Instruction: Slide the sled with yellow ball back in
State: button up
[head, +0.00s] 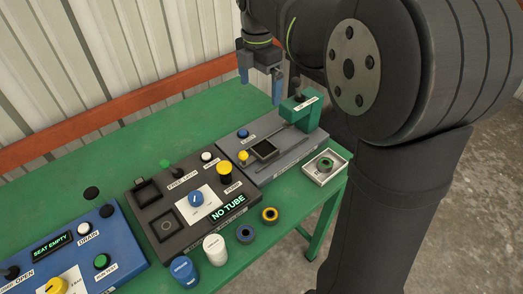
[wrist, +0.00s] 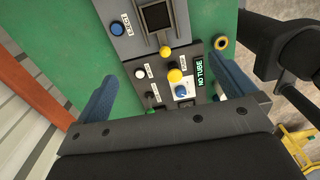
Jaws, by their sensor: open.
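The sled is a dark square frame (head: 264,150) on a grey panel (head: 290,150), with a small yellow ball (head: 243,156) at its left end. It stands apart from the green housing (head: 298,112) at the panel's right end, with a slim rail between them. In the wrist view the sled's square frame (wrist: 158,17) is at the top, with the yellow ball (wrist: 165,50) just below it. My gripper (head: 260,88) has blue fingers, is open and empty, and hangs above and behind the panel. In the wrist view its fingers (wrist: 164,78) are spread wide.
A blue button (head: 243,133) sits on the sled's panel. A dark panel (head: 180,235) with a yellow knob (head: 224,169) and a "NO TUBE" display adjoins it. A blue panel (head: 85,255) is further left. Ring-like parts and caps lie along the front edge. The green table behind is clear.

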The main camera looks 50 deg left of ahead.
jog(key=shift+r, duration=1.1)
jog(key=shift+c, duration=0.7)
jog(key=s+a+f, duration=0.1)
jog(key=s, duration=0.1)
jog(key=s+a+f+n+h, duration=0.1)
jog(key=s+f, duration=0.1)
jog(key=s+a+f+n+h, duration=0.1)
jog(key=s+f, duration=0.1)
jog(key=shift+s+a, duration=0.3)
jog(key=shift+s, duration=0.05)
jog(key=c, duration=1)
jog(key=shift+o, duration=0.2)
send_near(256, 151)
jog(key=s+d+f, duration=0.1)
jog(key=s+f, duration=0.2)
jog(key=s+d+f, duration=0.1)
jog(key=s+f, duration=0.1)
jog(key=shift+s+d+f, duration=0.1)
jog(key=shift+s+d, duration=0.1)
jog(key=shift+d, duration=0.1)
